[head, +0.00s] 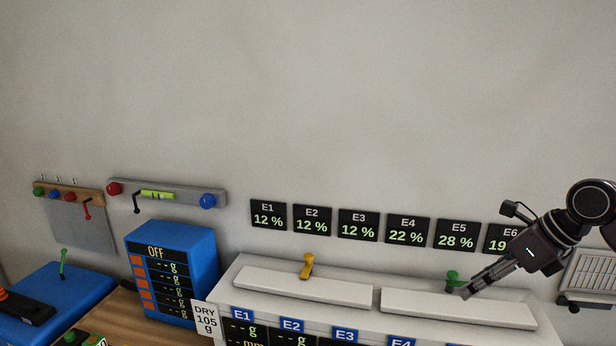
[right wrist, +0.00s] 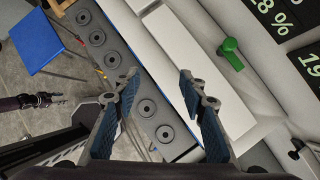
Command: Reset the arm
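My right gripper (head: 466,292) reaches in from the right of the head view, its fingertips appearing close to a green handle (head: 453,278) on the white machine. In the right wrist view my right gripper (right wrist: 163,88) is open, with nothing between its two blue-padded fingers. There the green handle (right wrist: 231,54) lies beyond and to the right of the fingers, apart from them. A dark gripper-like part (right wrist: 42,100) at the left edge of the right wrist view looks like my left gripper; it is too small to tell its state. The head view does not show my left gripper.
The white machine (head: 246,268) has two long lids and a yellow handle (head: 307,266). A blue display box (head: 173,262) stands left of it, beside a DRY card (head: 206,317). Percentage panels (head: 358,225) hang behind. A wall rack (head: 590,277) is at the right. A blue stool (right wrist: 47,42) stands on the floor.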

